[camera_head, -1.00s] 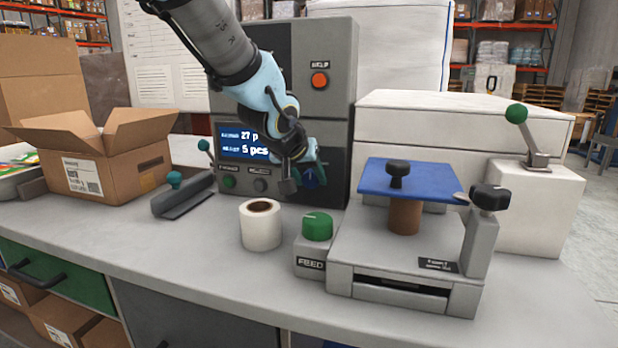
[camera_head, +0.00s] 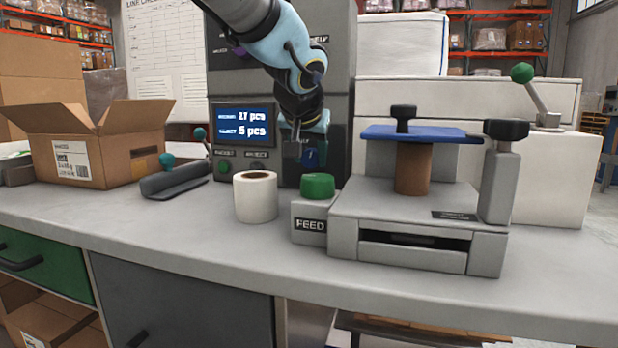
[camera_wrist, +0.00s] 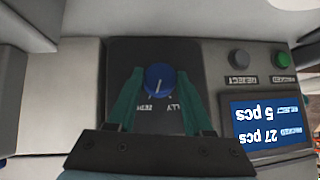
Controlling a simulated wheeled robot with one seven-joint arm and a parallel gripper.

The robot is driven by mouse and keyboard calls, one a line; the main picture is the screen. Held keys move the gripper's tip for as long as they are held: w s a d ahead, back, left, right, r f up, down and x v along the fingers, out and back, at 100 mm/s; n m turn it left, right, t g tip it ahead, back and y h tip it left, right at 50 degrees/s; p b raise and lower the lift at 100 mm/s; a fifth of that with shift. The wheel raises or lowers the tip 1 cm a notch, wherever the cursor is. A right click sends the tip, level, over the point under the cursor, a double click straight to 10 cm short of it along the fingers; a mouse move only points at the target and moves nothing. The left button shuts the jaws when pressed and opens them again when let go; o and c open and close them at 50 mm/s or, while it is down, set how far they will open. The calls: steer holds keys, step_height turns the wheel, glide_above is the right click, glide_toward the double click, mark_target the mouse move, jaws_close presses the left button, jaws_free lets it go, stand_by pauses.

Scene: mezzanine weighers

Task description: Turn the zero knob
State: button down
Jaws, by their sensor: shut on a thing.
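The zero knob is a round blue knob (camera_wrist: 159,79) with a pale pointer line, on a dark panel of the grey control cabinet. In the wrist view it sits between the two green fingers of my gripper (camera_wrist: 160,86), which is shut on it. White lettering below the knob is partly covered and hard to read.
A blue display (camera_head: 243,122) reads 27 pcs and 5 pcs. A white roll (camera_head: 255,200), a green FEED button (camera_head: 317,186) and a press with a blue plate (camera_head: 440,133) stand in front and to the right. An open carton (camera_head: 95,160) is at left.

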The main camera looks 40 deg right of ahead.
steer(key=shift+s+f+m+t+y+b, duration=0.2)
steer(key=shift+t+b, duration=0.3)
steer(key=shift+b, duration=0.75)
steer(key=shift+w+f+m+t+y+b, duration=0.1)
steer(key=shift+m+t+y+b, duration=0.3)
steer(key=shift+b, duration=0.8)
steer(key=shift+r, duration=0.1)
steer(key=shift+r+t+b, duration=0.1)
steer(key=shift+t+b, duration=0.2)
steer(key=shift+c, duration=1.6)
jaws_free()
steer(key=shift+d, duration=0.1)
steer(key=p+v, duration=0.1)
steer(key=v, duration=1)
